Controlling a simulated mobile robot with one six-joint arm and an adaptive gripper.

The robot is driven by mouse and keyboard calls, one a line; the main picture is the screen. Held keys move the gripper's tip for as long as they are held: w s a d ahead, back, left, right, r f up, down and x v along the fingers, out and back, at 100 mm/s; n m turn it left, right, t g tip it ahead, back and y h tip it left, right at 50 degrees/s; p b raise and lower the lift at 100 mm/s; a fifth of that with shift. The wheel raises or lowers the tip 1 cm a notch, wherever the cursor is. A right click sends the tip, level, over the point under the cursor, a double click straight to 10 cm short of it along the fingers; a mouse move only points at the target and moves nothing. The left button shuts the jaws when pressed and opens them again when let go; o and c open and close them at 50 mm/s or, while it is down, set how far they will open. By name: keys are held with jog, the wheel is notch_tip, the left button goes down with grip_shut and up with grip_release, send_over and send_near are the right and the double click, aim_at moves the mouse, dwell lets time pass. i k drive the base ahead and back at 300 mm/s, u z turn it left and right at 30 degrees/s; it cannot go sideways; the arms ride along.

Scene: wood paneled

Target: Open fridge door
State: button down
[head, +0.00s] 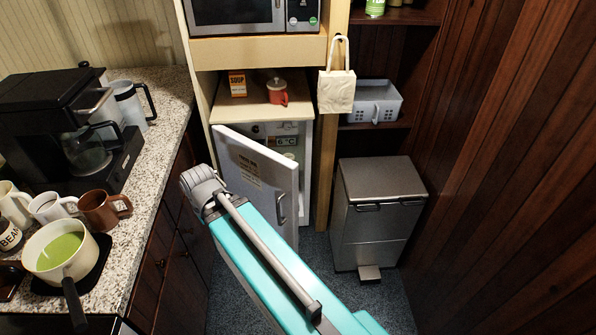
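The small white fridge (304,172) stands under a wooden shelf in the head view. Its door (262,172) is partly open, swung out towards me with its left side farther back. A grey handle (281,208) is on the door's front near its right edge. Part of the lit inside and a 6 °C display (283,141) show above the door. My teal arm with its grey joint reaches up in front of the door and hides its lower left part. My gripper is not visible, so its state and any contact with the door are hidden.
A speckled counter (160,139) with a coffee machine (62,125), mugs and a pot (60,250) lies on the left. A metal bin (378,210) stands right of the fridge. A wooden wall closes the right side. Some carpet (315,252) is free between fridge and bin.

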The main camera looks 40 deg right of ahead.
aim_at(269, 180)
jog(key=k, duration=1.2)
jog(key=z, duration=1.1)
jog(key=i, duration=1)
